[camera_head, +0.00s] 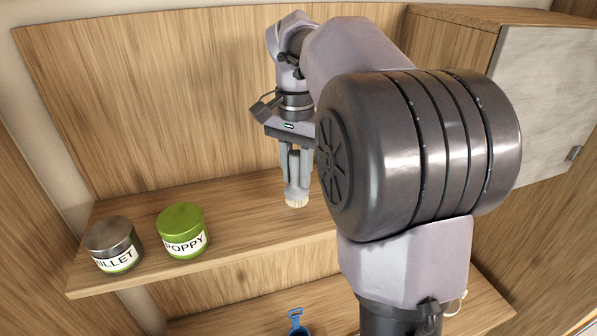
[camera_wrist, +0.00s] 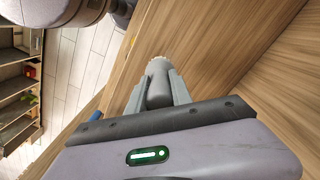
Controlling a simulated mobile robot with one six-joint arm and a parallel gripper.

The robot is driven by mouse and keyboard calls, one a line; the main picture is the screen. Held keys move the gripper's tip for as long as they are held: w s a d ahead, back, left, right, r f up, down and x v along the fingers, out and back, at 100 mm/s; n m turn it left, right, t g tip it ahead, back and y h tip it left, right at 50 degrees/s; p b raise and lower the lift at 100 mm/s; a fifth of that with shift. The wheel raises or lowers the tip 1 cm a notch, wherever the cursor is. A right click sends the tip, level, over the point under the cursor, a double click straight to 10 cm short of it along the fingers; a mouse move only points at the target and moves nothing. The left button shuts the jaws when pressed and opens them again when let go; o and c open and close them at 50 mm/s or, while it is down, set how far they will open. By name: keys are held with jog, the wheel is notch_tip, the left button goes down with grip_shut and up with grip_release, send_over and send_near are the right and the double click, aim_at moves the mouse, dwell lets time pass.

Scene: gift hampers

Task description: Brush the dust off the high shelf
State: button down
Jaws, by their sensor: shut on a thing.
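The high shelf (camera_head: 245,215) is a wooden board with a wooden back panel behind it. My gripper (camera_head: 294,165) points down over the shelf, right of the jars, and is shut on a grey brush (camera_head: 296,190) with pale bristles. The bristle end is at or just above the shelf; I cannot tell whether it touches. In the wrist view, my gripper (camera_wrist: 160,90) holds the brush (camera_wrist: 159,88) with its bristles toward the wood. No dust can be made out on the visible part of the shelf. My arm hides the shelf's right part.
A dark-lidded jar labelled partly "ILLET" (camera_head: 114,243) and a green jar labelled "POPPY" (camera_head: 183,231) stand on the shelf's left part. A cabinet with a grey door (camera_head: 545,100) is at upper right. A blue scoop-like thing (camera_head: 297,322) lies on the lower shelf.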

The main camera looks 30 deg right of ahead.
aim_at(298, 152)
jog(key=r+p, duration=0.2)
jog(key=shift+d+r, duration=0.3)
jog(key=shift+r, duration=0.1)
jog(key=shift+a+r+p, duration=0.15)
jog(key=shift+r+p, duration=0.5)
jog(key=shift+p, duration=0.05)
jog(key=shift+f, duration=0.1)
